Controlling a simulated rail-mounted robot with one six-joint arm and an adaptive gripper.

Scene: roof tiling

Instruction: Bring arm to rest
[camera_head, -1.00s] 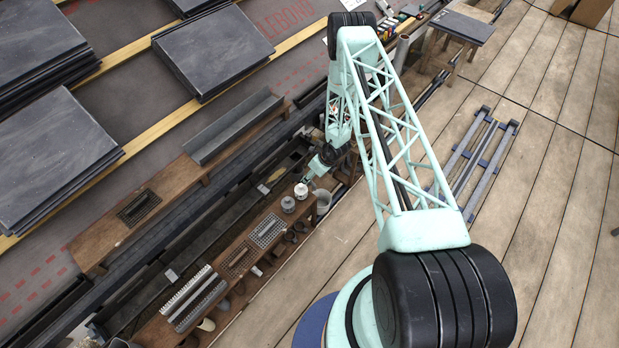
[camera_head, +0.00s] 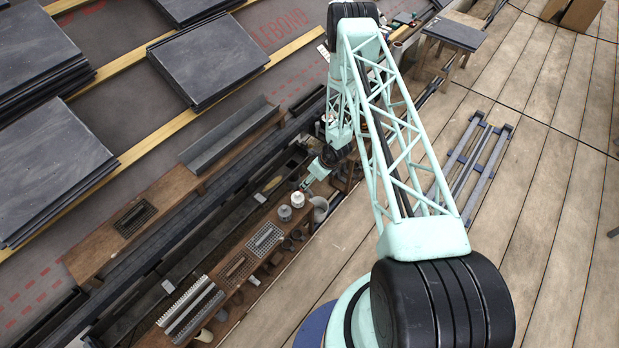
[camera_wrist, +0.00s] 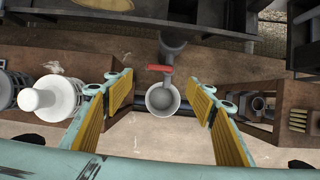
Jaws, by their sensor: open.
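My gripper (camera_wrist: 160,108) is open in the wrist view, its two yellow-padded fingers spread wide with nothing between the pads. In the head view my gripper (camera_head: 307,185) is small, at the end of my pale green lattice arm, over the narrow wooden bench (camera_head: 220,291) and close to a white round container (camera_head: 297,199).
A grey bucket (camera_head: 319,209) sits at the bench end. Slate stacks (camera_head: 208,57) lie on the roof at upper left.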

